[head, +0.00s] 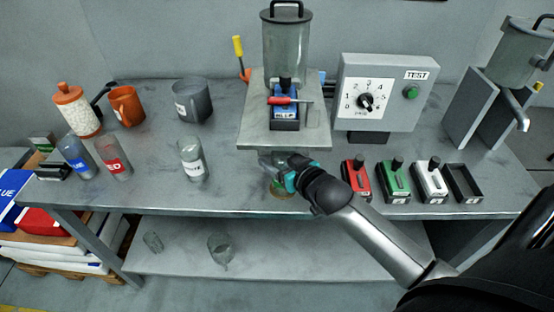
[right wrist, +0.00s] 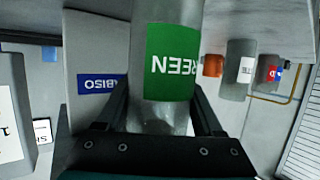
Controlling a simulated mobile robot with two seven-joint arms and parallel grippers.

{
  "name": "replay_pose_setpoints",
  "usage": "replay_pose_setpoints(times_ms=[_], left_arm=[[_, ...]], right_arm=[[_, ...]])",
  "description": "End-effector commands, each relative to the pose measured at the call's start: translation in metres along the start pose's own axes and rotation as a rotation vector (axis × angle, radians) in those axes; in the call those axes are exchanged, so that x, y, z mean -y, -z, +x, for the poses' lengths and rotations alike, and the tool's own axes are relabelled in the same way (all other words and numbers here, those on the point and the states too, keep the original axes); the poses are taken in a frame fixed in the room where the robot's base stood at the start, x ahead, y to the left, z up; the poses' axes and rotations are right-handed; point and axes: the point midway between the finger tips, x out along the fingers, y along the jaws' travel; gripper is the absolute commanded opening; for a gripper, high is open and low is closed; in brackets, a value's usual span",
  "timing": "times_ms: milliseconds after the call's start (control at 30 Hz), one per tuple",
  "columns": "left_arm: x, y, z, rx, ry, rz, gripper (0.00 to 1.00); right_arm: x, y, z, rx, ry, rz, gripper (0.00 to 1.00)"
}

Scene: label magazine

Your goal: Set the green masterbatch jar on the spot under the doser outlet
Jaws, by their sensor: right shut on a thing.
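My right gripper (head: 282,168) is shut on the green masterbatch jar (head: 280,190), in front of the doser platform and near the bench's front edge. The gripper hides most of the jar in the head view. In the right wrist view the jar (right wrist: 172,100) is between the fingers (right wrist: 160,115), with its green label upside down in the picture. The doser (head: 285,45) has a clear hopper above a blue unit (head: 285,118) on a grey platform (head: 256,132). The outlet and the spot under it cannot be made out. My left gripper is not in view.
White (head: 192,160), red (head: 113,158) and blue (head: 75,157) labelled jars stand left on the bench (head: 235,195). A grey mug (head: 191,100) stands behind them. The control box (head: 385,90) is right of the doser. Coloured slide units (head: 396,180) line the right front.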

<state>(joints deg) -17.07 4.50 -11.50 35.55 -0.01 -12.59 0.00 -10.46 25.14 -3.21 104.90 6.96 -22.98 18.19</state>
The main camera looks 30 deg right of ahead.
Motion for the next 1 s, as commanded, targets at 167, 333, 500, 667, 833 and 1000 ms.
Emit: replay_pose_setpoints(times_ms=[167,333,500,667,833,1000], left_arm=[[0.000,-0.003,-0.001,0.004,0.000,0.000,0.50],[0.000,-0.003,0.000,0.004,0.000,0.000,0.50],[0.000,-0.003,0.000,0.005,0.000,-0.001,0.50],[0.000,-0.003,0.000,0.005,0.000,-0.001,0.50],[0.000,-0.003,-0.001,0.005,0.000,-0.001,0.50],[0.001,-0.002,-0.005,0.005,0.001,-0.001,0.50]], right_arm=[[0.000,0.002,0.000,-0.003,0.000,0.000,0.04],[0.000,-0.002,0.001,-0.001,0.000,0.000,0.77],[0.000,-0.001,0.000,-0.001,0.000,0.000,0.96],[0.000,-0.001,0.000,-0.001,0.000,0.000,0.99],[0.000,0.001,-0.001,-0.002,0.000,0.000,0.99],[0.000,0.001,-0.015,0.000,0.000,0.001,0.99]])
